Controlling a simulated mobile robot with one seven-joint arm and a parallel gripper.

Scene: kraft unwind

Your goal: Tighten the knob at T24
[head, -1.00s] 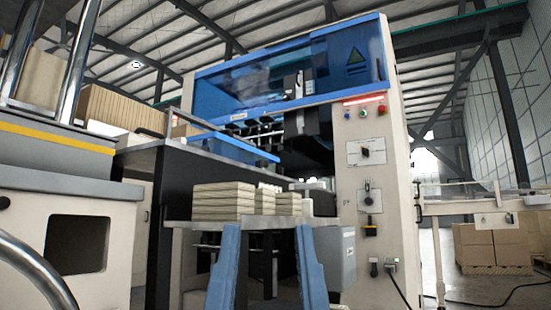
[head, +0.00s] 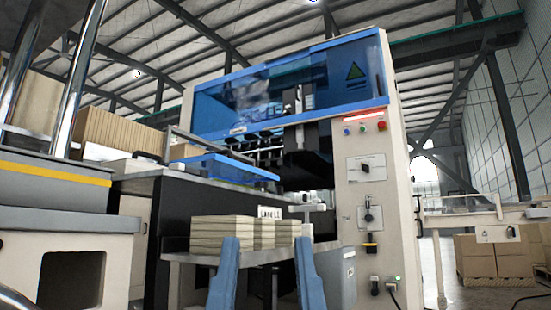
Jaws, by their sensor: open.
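The T24 label cannot be read at this size. The cream front column of the machine (head: 385,190) carries a dark rotary control on a white plate (head: 365,168). Below it is a round black knob on a grey plate (head: 368,217), then a black and yellow part (head: 370,246). I cannot tell which one is T24. My gripper (head: 266,240) shows as two blue fingers at the bottom centre. They are wide apart with nothing between them. They overlap the front edge of a small table, left of and apart from the column's controls; the rest of my gripper is out of frame.
The table (head: 250,259) carries paper stacks (head: 222,233) and stands left of the column. A grey box (head: 340,280) hangs at its right. Blue machine guards (head: 280,95) are above. Cartons (head: 490,257) stand on a pallet at right. Open floor shows right of the column.

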